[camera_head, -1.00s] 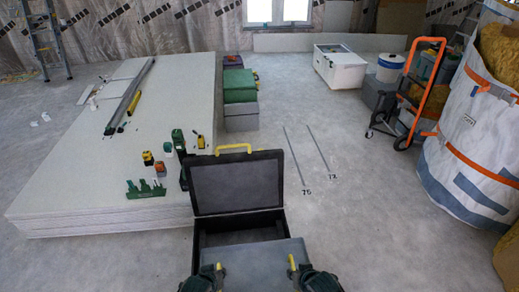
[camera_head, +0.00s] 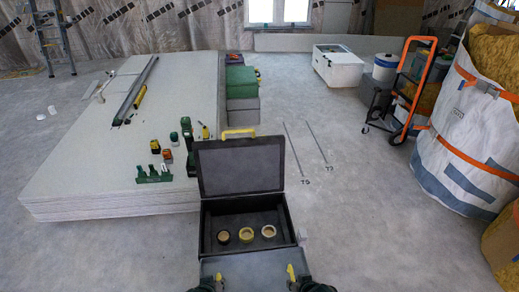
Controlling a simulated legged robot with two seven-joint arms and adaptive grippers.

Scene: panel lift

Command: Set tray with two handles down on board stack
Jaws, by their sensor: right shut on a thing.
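The grey tray (camera_head: 255,269) is at the bottom edge of the view, just on my side of an open black case. Its two yellow handles stand up at its left (camera_head: 219,280) and right (camera_head: 291,273) ends. My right gripper (camera_head: 297,284) is shut on the tray's right handle, with its lower part cut off by the frame. Only a dark sliver of my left gripper (camera_head: 206,286) shows by the left handle; its jaws are hidden. The board stack (camera_head: 110,203) is a wide, low pile of pale boards at the left.
The open case (camera_head: 240,166) holds three tape rolls (camera_head: 246,235). Small tools, a green rack (camera_head: 153,175) and long grey profiles (camera_head: 136,90) lie on the boards. Green and grey boxes (camera_head: 241,84) line the stack's right side. An orange hand truck (camera_head: 409,95) and white bag (camera_head: 465,130) stand right.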

